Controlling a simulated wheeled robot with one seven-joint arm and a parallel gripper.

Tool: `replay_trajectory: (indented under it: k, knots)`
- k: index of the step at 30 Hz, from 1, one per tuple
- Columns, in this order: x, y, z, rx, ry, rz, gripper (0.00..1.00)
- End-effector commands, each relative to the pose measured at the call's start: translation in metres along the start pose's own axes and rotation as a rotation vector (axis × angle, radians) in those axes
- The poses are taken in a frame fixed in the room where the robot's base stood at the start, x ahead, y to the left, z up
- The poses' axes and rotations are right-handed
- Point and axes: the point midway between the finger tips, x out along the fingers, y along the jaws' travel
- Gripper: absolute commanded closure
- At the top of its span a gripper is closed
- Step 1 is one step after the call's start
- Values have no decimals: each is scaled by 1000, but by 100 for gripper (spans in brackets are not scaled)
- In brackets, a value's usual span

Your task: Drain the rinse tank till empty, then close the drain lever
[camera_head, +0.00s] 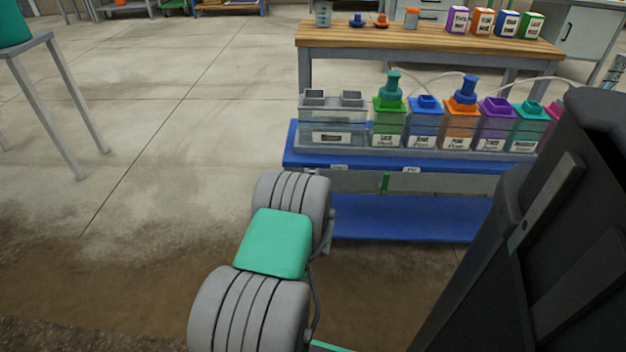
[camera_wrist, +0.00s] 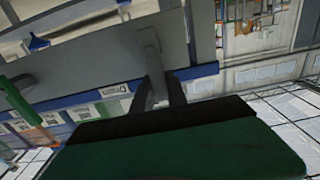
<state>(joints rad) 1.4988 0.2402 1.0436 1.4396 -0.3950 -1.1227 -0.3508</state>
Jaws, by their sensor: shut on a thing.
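The clear rinse tank (camera_head: 332,128) stands at the left end of the row on the blue-edged skid; its liquid level is hard to tell. In the wrist view my gripper (camera_wrist: 160,92) has its dark fingers closed around the lower end of a grey lever-like piece (camera_wrist: 150,50), which looks like the drain lever. My arm hides this spot in the head view. A green handle (camera_head: 385,183) hangs below the shelf edge, apart from my gripper; a green bar also shows at the left of the wrist view (camera_wrist: 17,98).
Several coloured tanks (camera_head: 425,125) stand to the right of the rinse tank. A blue lower shelf (camera_head: 410,218) lies beneath. A wooden bench (camera_head: 425,42) with bottles stands behind. A grey stand (camera_head: 45,95) is at far left. The floor between is clear.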

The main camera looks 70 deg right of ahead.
Motion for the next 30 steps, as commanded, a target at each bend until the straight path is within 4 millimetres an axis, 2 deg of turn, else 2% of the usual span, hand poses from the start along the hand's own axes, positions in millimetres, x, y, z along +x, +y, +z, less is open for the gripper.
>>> replay_trajectory:
  k: [16, 17, 18, 24, 30]
  knots:
    - [0, 0, 2, -29, -4, 2, 100]
    - [0, 0, 2, -29, -4, 2, 79]
    - [0, 0, 2, -28, -4, 2, 76]
    - [0, -2, 1, -26, -2, -2, 60]
    - [0, -2, 0, -25, -1, -3, 60]
